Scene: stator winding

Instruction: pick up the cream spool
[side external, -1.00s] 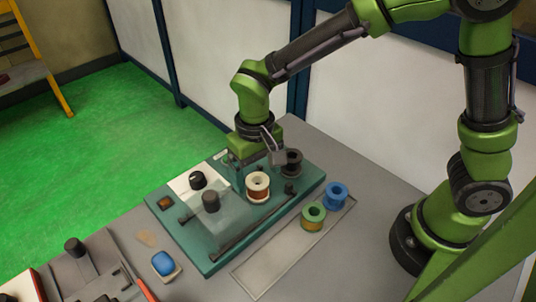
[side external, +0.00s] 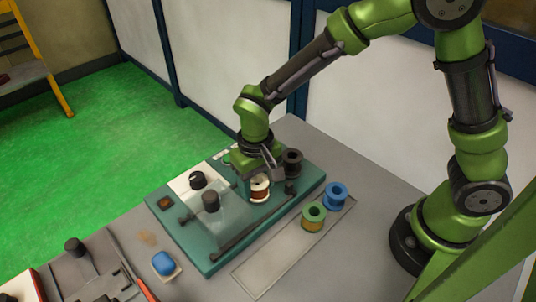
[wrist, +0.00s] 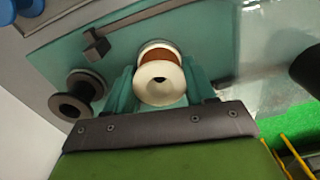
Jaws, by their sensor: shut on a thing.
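The cream spool (side external: 260,188), wound with copper-brown wire, stands on the teal machine base (side external: 226,259). My gripper (side external: 252,185) is down at the spool, its teal fingers on either side of it. In the wrist view the cream spool (wrist: 160,84) sits between the fingertips (wrist: 163,88), and my gripper is shut on it. Part of the spool is hidden by my gripper in the side view. Whether it is clear of the base cannot be told.
A dark spool (side external: 291,162) stands just behind, also seen in the wrist view (wrist: 76,96). Green (side external: 313,216) and blue (side external: 336,194) spools stand on a tray (side external: 262,281) at the right.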

